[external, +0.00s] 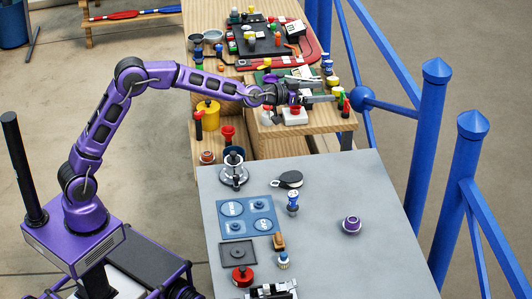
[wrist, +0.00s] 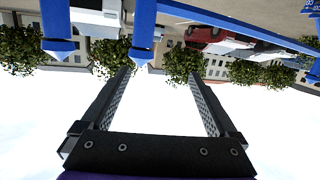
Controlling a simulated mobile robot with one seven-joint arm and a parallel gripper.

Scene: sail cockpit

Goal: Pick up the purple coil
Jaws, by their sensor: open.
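The purple coil (external: 351,225) is a small purple ring-shaped thing with a pale centre. It sits alone on the right part of the grey table (external: 335,265) in the external view. My gripper (external: 325,89) is far behind it, above the wooden bench, with its fingers pointing right. In the wrist view my gripper (wrist: 165,95) is open, with two dark fingers wide apart and nothing between them. The coil does not show in the wrist view, which looks out upside down at sky, trees and buildings.
The wooden bench (external: 262,148) carries many small coloured items below my gripper. On the grey table stand a blue tray (external: 248,216), a black-and-white thing (external: 289,180), a blue-capped item (external: 292,200) and a red knob (external: 242,277). Blue railings (external: 425,150) run along the right. Table space around the coil is clear.

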